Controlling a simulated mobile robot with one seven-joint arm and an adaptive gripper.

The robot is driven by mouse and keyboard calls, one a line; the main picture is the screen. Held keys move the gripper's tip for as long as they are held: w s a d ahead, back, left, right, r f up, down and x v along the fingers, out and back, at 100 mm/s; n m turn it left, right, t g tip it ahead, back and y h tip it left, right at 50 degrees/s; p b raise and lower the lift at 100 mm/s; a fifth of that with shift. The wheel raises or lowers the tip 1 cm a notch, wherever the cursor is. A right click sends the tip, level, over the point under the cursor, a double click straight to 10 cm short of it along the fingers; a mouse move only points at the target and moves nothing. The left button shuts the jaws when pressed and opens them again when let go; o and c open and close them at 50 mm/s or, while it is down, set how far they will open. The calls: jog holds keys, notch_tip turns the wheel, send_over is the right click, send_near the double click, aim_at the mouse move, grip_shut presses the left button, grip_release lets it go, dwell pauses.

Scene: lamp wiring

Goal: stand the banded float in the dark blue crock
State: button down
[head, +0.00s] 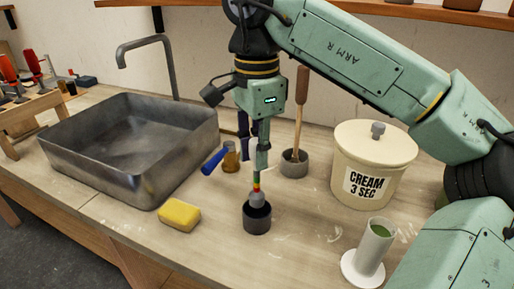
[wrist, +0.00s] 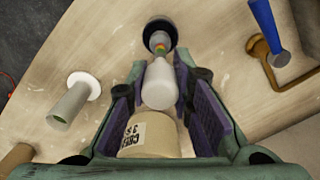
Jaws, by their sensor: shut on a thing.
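My gripper (head: 260,165) points down and is shut on the upper part of the banded float. The float (head: 257,188) hangs roughly upright, with coloured bands above a grey bulb; its top is hidden by the fingers. In the wrist view the float's pale body (wrist: 160,85) shows between the purple finger pads. The dark blue crock (head: 257,222) stands on the worktop directly below. The grey bulb is at the crock's mouth; I cannot tell how far inside it is. The crock's dark rim (wrist: 173,37) shows around the bulb in the wrist view.
A yellow sponge (head: 179,216) lies left of the crock, before the sink (head: 130,145). A blue-handled tool (head: 214,161) and an amber object (head: 231,156) are behind. A grey pot (head: 294,167) holds a wooden-handled tool. The cream jar (head: 372,160) and white cylinder (head: 373,245) stand right.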

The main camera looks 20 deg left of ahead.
jog(key=shift+f+b, duration=1.35)
jog(key=shift+f, duration=0.9)
jog(key=shift+f+b, duration=0.35)
jog(key=shift+f, duration=0.2)
jog(key=c, duration=1.3)
grip_release()
jog(key=shift+c, duration=0.2)
jog(key=shift+r, duration=0.1)
notch_tip(320, 180, up, 7)
jog(key=shift+r, duration=0.1)
